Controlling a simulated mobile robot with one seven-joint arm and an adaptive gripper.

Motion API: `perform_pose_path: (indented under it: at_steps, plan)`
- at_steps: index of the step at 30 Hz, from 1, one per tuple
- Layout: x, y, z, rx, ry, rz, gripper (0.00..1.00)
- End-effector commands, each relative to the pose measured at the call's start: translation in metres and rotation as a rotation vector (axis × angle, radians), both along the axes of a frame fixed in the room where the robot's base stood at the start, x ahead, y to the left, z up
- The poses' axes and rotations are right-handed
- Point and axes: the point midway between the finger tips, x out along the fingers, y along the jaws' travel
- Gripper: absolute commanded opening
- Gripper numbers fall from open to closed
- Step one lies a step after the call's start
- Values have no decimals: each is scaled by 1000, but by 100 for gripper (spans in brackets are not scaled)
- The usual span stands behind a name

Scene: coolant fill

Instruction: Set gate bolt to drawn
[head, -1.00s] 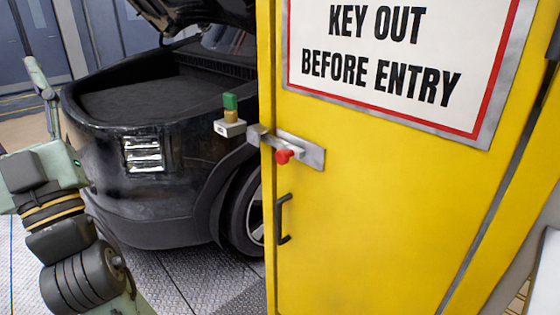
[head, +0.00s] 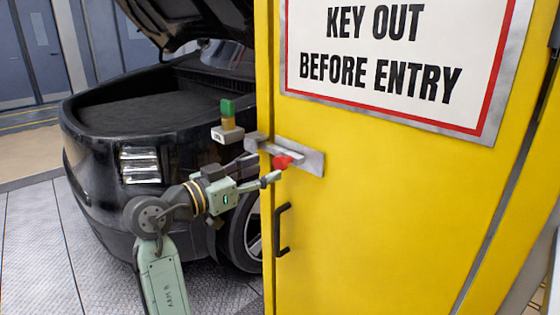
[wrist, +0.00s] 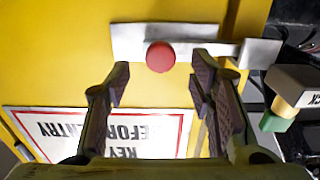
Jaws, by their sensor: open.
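The gate bolt's red knob (head: 283,161) sits on a grey metal plate (head: 312,162) on the yellow gate (head: 350,230). The grey bar reaches left past the gate's edge to a metal bracket (head: 253,143). My gripper (head: 270,172) is at the knob, partly overlapping it in the head view. In the wrist view, which shows the sign upside down, my open fingers (wrist: 160,70) stand on either side of the red knob (wrist: 160,57). I cannot tell whether they touch it. The bar runs right there to the bracket (wrist: 258,53).
A box with a green and amber lamp (head: 228,120) stands left of the bolt. A black handle (head: 282,230) is below it, and a large warning sign (head: 400,60) is above. A black car (head: 100,150) with its hood up is behind the gate.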

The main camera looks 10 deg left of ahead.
Motion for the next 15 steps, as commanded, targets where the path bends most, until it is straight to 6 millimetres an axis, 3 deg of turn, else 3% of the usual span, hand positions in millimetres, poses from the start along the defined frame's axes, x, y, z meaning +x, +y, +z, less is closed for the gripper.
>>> perform_pose_path:
  at_steps: [6,15]
  plan:
    - [31,-25,2,-1,-1,-1,49]
    - [47,-37,0,-1,-1,2,49]
